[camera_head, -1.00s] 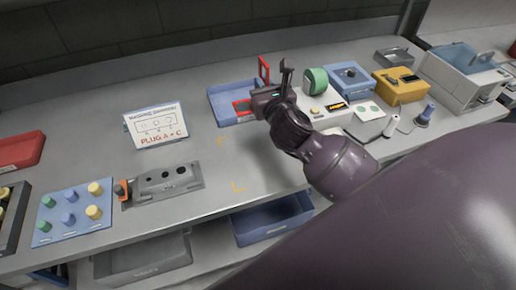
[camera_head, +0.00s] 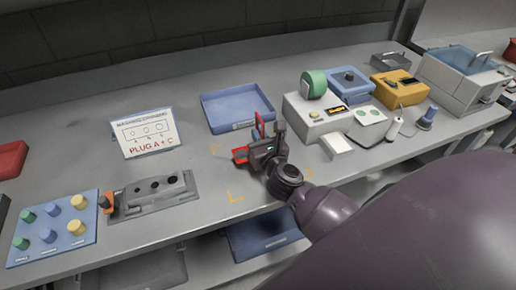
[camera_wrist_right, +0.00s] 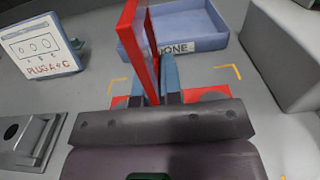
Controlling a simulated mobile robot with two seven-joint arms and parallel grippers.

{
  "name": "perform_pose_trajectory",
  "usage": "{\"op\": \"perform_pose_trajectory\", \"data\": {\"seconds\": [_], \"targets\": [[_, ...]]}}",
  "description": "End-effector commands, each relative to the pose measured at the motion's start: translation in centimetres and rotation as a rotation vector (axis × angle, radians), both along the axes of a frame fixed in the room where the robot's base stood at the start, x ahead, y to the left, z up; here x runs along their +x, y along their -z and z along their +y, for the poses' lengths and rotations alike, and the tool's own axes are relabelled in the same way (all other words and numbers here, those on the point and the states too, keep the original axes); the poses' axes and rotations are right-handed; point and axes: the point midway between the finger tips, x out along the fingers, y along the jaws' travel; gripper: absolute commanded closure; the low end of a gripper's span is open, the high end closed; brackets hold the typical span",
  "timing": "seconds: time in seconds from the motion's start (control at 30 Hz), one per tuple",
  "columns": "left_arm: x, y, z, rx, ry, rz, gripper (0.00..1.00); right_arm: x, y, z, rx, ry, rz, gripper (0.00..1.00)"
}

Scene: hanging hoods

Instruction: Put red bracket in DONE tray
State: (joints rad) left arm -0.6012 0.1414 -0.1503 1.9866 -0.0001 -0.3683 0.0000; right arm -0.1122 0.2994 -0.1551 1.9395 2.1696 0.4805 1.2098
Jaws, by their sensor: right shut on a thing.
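The red bracket is held in my right gripper (camera_head: 262,146) in the head view. Its upright plate (camera_head: 258,126) stands tall, and its flat foot (camera_head: 240,154) juts out to the left. In the right wrist view the upright plate (camera_wrist_right: 138,45) rises between the two blue-grey fingers, which are shut on the bracket. Whether its foot touches the table, I cannot tell. The blue DONE tray (camera_head: 211,125) lies behind the bracket and looks empty. Its label also shows in the right wrist view (camera_wrist_right: 178,48), partly hidden by the bracket. My left gripper is not in view.
Yellow corner marks (camera_head: 236,197) frame a patch of table around the gripper. A white machine with a green reel (camera_head: 316,115) stands to the right. A sign (camera_head: 145,132), a grey block with holes (camera_head: 155,195) and a blue pegboard (camera_head: 55,230) are left.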

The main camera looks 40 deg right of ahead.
Motion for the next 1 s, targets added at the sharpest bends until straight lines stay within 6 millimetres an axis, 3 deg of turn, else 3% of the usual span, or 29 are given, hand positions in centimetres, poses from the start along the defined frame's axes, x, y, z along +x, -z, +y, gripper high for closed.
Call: {"op": "perform_pose_trajectory", "data": {"seconds": [0.3, 0.8, 0.9, 1.0], "targets": [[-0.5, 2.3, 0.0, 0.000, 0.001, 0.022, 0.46, 0.0, 4.0, 0.0, 0.000, 0.000, 0.002, 1.00], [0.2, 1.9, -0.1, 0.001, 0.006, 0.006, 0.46, 0.0, 4.4, 0.0, 0.001, -0.001, 0.000, 1.00], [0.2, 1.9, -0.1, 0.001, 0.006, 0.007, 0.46, 0.0, 4.4, 0.0, 0.000, -0.001, 0.001, 0.80], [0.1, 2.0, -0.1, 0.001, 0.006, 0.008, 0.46, 0.0, 4.4, 0.0, 0.000, -0.001, 0.001, 0.68]]}}
